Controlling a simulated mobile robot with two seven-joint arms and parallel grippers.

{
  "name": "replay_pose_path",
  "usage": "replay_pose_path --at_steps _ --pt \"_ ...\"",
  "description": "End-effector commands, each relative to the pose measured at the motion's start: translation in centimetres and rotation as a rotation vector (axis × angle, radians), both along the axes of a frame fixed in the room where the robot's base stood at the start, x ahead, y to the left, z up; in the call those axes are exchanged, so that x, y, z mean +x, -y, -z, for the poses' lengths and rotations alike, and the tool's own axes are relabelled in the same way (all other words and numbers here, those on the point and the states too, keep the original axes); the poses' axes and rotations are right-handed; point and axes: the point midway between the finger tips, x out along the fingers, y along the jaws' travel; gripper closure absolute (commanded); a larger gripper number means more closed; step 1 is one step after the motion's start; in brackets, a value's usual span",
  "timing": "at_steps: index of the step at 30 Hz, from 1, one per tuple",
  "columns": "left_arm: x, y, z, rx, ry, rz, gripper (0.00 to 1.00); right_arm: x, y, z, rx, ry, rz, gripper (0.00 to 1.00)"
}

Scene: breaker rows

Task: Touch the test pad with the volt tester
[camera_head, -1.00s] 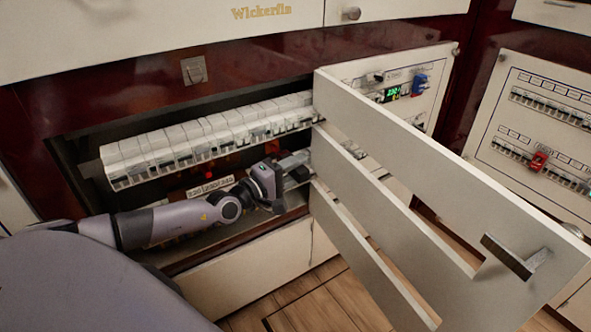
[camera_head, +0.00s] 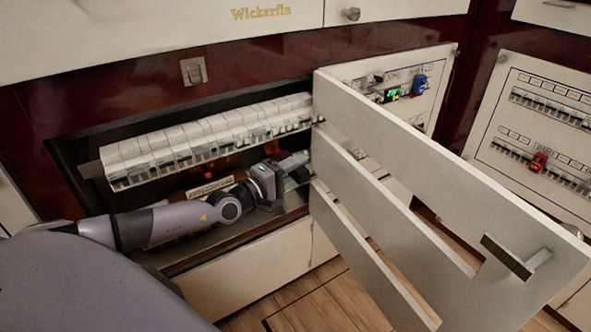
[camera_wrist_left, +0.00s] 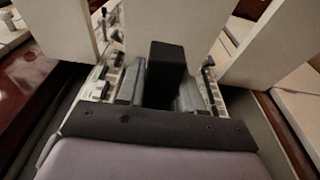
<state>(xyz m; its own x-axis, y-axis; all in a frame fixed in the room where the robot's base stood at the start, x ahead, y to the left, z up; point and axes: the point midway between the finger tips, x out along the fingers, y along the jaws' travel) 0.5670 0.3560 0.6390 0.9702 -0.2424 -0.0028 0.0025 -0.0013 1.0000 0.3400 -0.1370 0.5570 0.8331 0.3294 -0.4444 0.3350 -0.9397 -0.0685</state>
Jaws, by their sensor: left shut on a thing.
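My left gripper (camera_head: 293,166) reaches into the open breaker recess, below the upper breaker row and close to the hinge side of the slatted door. In the left wrist view its two grey fingers are shut on a black block (camera_wrist_left: 166,72), which I take to be the volt tester. The block stands up between the fingers. Its far end is hidden, and in the head view the gripper and door hide most of it. I cannot make out the test pad, nor whether the tester touches anything. My right gripper is not in view.
The open slatted door (camera_head: 420,175) stands out to the right of my gripper, with slats very near it. The upper breaker row (camera_head: 205,140) runs above my forearm. A panel with a green display (camera_head: 391,95) is behind the door. A wooden floor (camera_head: 325,305) shows below.

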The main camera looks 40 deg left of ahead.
Motion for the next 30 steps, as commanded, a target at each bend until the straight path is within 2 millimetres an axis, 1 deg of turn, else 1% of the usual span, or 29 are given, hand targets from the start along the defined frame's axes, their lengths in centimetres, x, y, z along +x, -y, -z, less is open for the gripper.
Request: replay_pose_path --at_steps 1,7,9,15,30 --pt "0.2 -0.6 -0.2 0.003 0.005 -0.011 0.96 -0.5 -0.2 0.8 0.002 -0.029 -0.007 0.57" --pt "0.2 -0.6 -0.2 0.004 0.006 -0.012 0.96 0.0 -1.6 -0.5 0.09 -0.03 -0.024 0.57" --pt "-0.1 0.2 -0.7 0.0 0.004 -0.011 0.96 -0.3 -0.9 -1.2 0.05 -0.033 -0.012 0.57" --pt "-1.0 2.3 -0.7 0.0 0.002 -0.007 0.96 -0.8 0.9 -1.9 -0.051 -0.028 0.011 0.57" --pt "-3.0 7.1 -0.4 -0.001 0.001 -0.003 0.96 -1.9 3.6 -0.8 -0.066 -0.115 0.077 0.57"
